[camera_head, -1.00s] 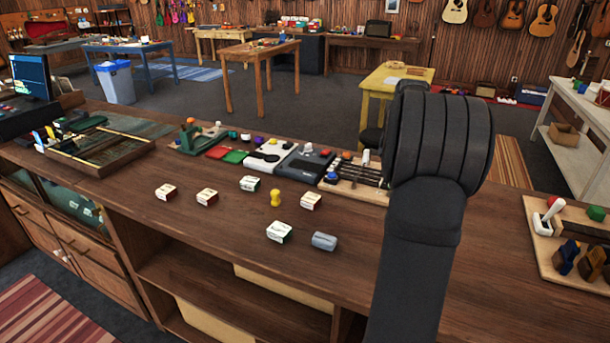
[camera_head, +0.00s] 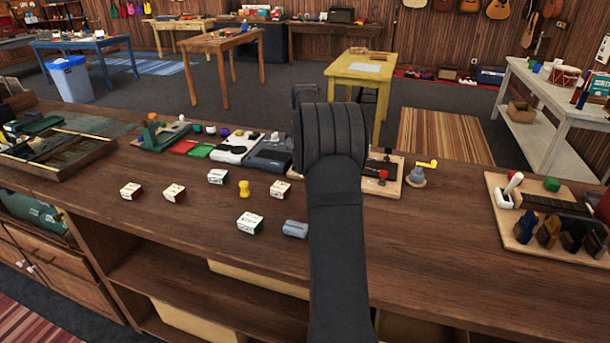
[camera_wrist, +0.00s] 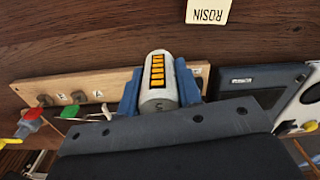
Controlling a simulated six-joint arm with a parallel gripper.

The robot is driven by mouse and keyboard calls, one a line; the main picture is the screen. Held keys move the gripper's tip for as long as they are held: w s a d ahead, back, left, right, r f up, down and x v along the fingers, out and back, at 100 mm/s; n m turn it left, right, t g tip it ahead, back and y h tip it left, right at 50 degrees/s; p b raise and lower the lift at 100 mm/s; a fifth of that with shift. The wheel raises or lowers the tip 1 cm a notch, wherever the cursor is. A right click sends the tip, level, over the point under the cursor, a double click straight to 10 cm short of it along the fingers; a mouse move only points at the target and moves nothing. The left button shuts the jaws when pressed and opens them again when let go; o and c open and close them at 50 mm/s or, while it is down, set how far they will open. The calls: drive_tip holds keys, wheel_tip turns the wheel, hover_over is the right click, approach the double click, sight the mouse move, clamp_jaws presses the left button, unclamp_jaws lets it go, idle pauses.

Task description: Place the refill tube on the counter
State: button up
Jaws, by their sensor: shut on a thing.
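In the wrist view my gripper (camera_wrist: 159,88) has its blue jaws shut on a pale grey tube (camera_wrist: 158,98) with a black and orange label, which I take for the refill tube. The tube is above the counter (camera_wrist: 95,30), over or near a long wooden board (camera_wrist: 75,88). I cannot tell whether it touches anything below. In the head view my arm hides the gripper and the held tube. The brown wooden counter (camera_head: 420,250) runs across the picture. A grey cylinder (camera_head: 295,229) lies on it, just left of my arm.
Several small labelled boxes (camera_head: 250,223) and a yellow peg-like piece (camera_head: 244,188) stand left of my arm. A rosin label (camera_wrist: 208,11) shows in the wrist view. Dark devices (camera_head: 268,155) line the back edge. A board with blocks (camera_head: 525,238) is at right. Bare counter lies between.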

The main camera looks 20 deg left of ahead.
drive_tip(key=shift+f, duration=1.95)
drive_tip(key=shift+f, duration=0.2)
drive_tip(key=o, duration=1)
drive_tip(key=shift+c, duration=0.2)
drive_tip(key=shift+r, duration=0.15)
drive_tip(key=shift+o, duration=0.5)
wheel_tip(320, 180, up, 12)
drive_tip(key=shift+r, duration=0.1)
